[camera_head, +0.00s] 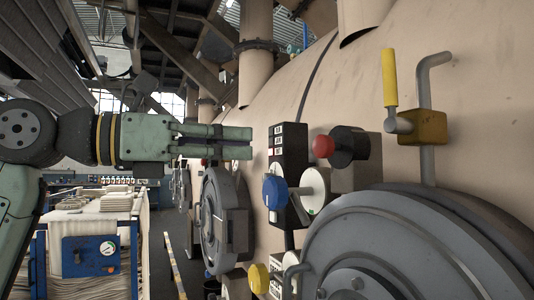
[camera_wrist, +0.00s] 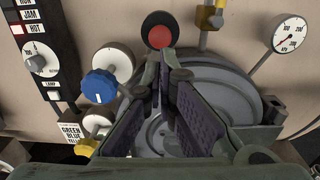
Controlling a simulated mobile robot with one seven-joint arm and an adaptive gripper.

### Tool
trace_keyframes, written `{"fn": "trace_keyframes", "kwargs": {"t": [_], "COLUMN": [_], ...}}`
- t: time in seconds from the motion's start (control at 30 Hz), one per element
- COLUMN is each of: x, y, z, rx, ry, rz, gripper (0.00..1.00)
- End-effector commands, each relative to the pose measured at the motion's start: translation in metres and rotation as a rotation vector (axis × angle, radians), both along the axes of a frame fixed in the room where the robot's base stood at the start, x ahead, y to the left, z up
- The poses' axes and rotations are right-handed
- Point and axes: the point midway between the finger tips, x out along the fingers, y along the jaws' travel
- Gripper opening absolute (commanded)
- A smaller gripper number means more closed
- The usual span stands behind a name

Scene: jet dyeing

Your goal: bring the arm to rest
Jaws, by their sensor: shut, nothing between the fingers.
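My gripper (camera_head: 250,142) reaches in from the left in the head view, roughly level, with its fingers together and empty. In the wrist view the fingers (camera_wrist: 165,65) converge toward their tips, just below the red button (camera_wrist: 159,37) in the picture. The arm is raised in front of the beige dyeing machine (camera_head: 285,80). In the head view the fingertips end left of the black indicator panel (camera_head: 288,150); I cannot tell the exact gap.
A red knob (camera_head: 323,146), a blue knob (camera_head: 275,192) and a yellow-handled valve (camera_head: 389,78) stick out from the machine. Round grey hatches (camera_head: 400,250) bulge at lower right. A cart with folded cloth and a blue panel (camera_head: 91,256) stands lower left. A gauge (camera_wrist: 291,34) shows at upper right.

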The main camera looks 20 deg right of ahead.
Motion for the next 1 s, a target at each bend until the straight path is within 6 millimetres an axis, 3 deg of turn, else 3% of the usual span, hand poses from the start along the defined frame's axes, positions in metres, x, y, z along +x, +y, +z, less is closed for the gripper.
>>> {"fn": "trace_keyframes", "kwargs": {"t": [0.2, 0.47, 0.57, 0.67, 0.8, 0.87, 1.0], "x": [0.000, -0.001, -0.014, -0.042, -0.094, -0.116, -0.164], "y": [0.022, 0.025, 0.042, 0.078, 0.161, 0.201, 0.291], "z": [0.000, 0.001, 0.004, 0.012, 0.014, 0.007, -0.025], "rx": [0.000, -0.001, -0.110, -0.306, -0.656, -0.803, -1.122], "ry": [0.000, 0.000, 0.003, 0.008, 0.026, 0.037, 0.067], "rz": [0.001, 0.000, -0.044, -0.117, -0.237, -0.282, -0.370], "gripper": [0.00, 0.00, 0.00, 0.00, 0.00, 0.00, 0.00]}}
